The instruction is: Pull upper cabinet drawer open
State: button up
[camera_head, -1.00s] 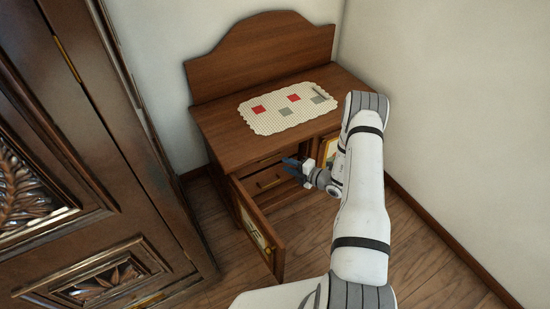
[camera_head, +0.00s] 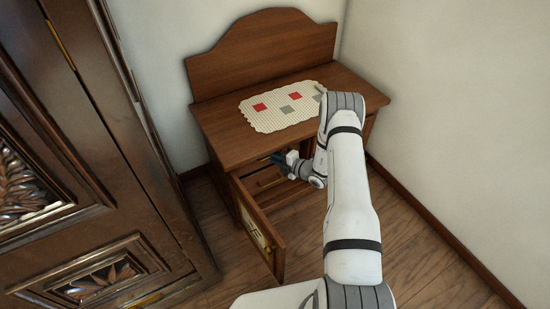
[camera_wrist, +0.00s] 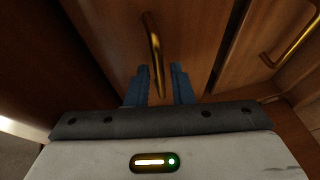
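The brown wooden cabinet (camera_head: 222,135) stands against the wall with its left door (camera_head: 258,225) swung open. Drawers show inside, partly hidden by my gripper. My gripper (camera_head: 277,159) is at the upper part of this opening, just under the cabinet top. In the wrist view my gripper's two blue fingers (camera_wrist: 158,88) are apart. A brass handle (camera_wrist: 152,40) on the upper drawer front (camera_wrist: 190,35) reaches down between them. I cannot tell whether the fingers touch it. The drawer appears shut. A second brass handle (camera_wrist: 295,40) shows at the right, on another drawer.
A cream cloth with red and grey squares (camera_head: 270,118) lies on the cabinet top. A large dark carved armoire (camera_head: 130,170) stands close on the left. White walls (camera_head: 450,110) lie behind and right. Wooden floor (camera_head: 430,250) is clear on the right.

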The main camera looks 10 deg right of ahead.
grip_shut()
dwell(0.3)
